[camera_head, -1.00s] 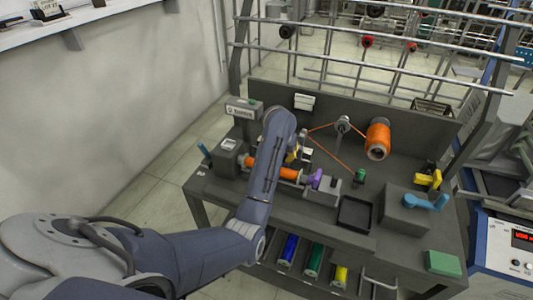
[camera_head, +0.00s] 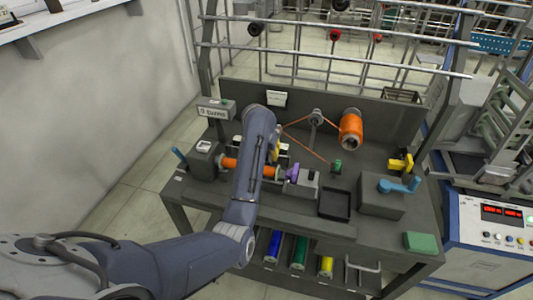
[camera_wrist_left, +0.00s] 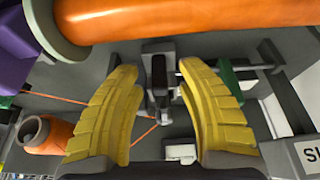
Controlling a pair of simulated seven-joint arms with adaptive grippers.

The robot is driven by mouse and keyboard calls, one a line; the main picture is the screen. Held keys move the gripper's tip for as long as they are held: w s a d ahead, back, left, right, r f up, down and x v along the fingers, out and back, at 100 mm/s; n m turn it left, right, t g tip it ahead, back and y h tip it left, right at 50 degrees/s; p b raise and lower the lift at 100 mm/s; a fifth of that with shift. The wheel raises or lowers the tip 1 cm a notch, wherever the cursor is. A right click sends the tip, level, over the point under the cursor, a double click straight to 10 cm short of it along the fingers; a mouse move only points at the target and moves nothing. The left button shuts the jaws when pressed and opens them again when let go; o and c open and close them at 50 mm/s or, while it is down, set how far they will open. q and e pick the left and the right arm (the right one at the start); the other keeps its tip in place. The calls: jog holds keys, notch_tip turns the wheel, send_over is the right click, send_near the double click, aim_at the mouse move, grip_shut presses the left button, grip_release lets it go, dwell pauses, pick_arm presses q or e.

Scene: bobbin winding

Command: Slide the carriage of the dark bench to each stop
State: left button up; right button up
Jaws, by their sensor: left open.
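The dark bench (camera_head: 340,230) fills the middle of the head view. My left gripper (camera_head: 276,148) reaches down over it behind the orange bobbin (camera_head: 250,168), mostly hidden by my own arm. In the left wrist view its yellow fingers (camera_wrist_left: 160,85) are open. A dark upright grip on a grey block, seemingly the carriage (camera_wrist_left: 158,72), shows between the fingertips with gaps on both sides. I cannot tell whether the fingers reach down around it. The orange bobbin also crosses the top of the wrist view (camera_wrist_left: 190,18). My right gripper is not in view.
An orange supply spool (camera_head: 350,129) stands at the back, its thread running over a guide post (camera_head: 316,118). A purple part (camera_head: 292,173), a black tray (camera_head: 335,204) and a blue crank (camera_head: 400,186) lie to the right. A counter box (camera_head: 215,108) stands at the left.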

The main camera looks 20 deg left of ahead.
pick_arm(q)
jog(key=v, duration=0.7)
jog(key=shift+r, duration=0.25)
